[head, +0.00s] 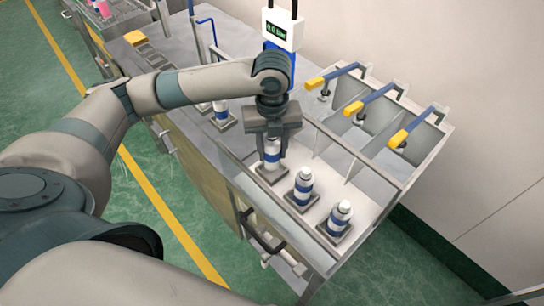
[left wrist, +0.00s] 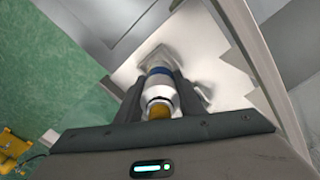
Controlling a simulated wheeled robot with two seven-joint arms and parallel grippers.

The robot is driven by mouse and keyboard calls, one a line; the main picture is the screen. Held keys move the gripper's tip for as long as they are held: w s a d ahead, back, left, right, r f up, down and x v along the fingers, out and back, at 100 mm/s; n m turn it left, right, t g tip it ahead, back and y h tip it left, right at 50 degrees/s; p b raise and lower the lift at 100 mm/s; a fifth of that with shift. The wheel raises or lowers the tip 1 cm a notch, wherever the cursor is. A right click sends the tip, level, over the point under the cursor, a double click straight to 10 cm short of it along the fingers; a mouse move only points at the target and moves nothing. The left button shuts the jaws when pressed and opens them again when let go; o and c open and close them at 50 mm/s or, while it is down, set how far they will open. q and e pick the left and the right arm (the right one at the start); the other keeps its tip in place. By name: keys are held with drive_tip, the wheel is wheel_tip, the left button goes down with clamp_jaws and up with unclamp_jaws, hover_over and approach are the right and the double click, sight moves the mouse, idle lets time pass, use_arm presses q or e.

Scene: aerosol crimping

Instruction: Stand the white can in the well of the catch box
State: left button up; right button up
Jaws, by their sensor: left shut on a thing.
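The white can (head: 271,161) has a blue band and is between the fingers of my left gripper (head: 272,150). The gripper points down and is shut on the can. In the left wrist view the can (left wrist: 160,88) sits between the two dark fingers, with an orange-brown top towards the camera. Below the can is a square holder (head: 259,176); I cannot tell whether the can rests in it. I cannot clearly tell which part is the catch box. My right gripper is not in view.
Two similar cans stand in square holders at the front right, a nearer one (head: 340,216) and a middle one (head: 303,187). Another can (head: 221,112) stands left of the gripper. A display unit (head: 282,30) stands behind.

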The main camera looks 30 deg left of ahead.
sight(272, 159)
use_arm(q)
drive_tip(key=shift+f+p, duration=0.5)
drive_tip(key=shift+f, duration=1.35)
drive_tip(key=shift+f, duration=0.15)
drive_tip(key=o, duration=1.1)
wheel_tip(272, 159, up, 12)
drive_tip(key=b, duration=0.3)
drive_tip(key=shift+f, duration=0.2)
drive_tip(key=shift+r, duration=0.35)
